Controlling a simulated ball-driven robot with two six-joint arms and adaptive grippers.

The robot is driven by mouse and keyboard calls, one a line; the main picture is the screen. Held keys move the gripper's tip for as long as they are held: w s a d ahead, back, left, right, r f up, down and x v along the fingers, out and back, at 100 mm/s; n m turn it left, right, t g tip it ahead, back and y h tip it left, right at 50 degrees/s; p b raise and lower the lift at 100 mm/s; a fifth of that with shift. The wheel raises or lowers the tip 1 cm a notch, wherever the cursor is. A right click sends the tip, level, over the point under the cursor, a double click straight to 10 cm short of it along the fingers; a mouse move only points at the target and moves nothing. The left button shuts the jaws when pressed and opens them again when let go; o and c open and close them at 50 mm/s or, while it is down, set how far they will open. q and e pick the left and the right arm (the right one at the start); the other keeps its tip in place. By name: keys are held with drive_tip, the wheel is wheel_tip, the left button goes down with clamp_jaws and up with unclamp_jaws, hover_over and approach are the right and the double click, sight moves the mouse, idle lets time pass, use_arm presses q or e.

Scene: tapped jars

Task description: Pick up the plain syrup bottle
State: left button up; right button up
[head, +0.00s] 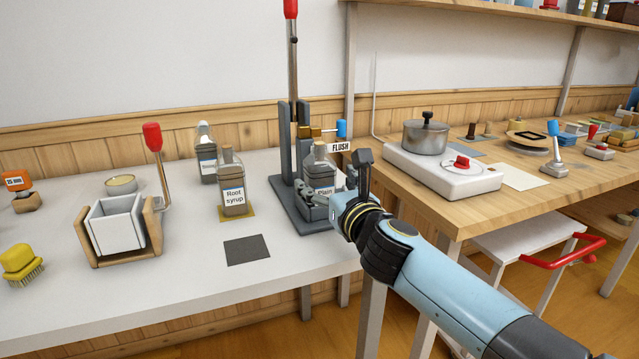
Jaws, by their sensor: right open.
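The plain syrup bottle (319,170) is a grey glass bottle with a "Plain" label. It stands upright in the grey stand (286,203) with the red-handled lever, near the right end of the white table. My right gripper (326,196) reaches in from the right, low at the bottle's front. It is open, with its fingers around or just in front of the bottle's lower part; I cannot tell which. The gripper and stand hide the bottle's base. My left gripper is not in view.
The root syrup bottle (232,184) stands on a yellow mat left of the stand, with another bottle (206,153) behind it. A blue-tipped tap with a FLUSH tag (340,147) juts beside the plain bottle. A dark square mat (247,250) lies bare in front.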

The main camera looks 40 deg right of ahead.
sight(325, 179)
drive_tip(key=x, duration=0.4)
drive_tip(key=shift+r, duration=0.15)
drive_tip(key=shift+a, duration=0.1)
drive_tip(key=c, duration=1.6)
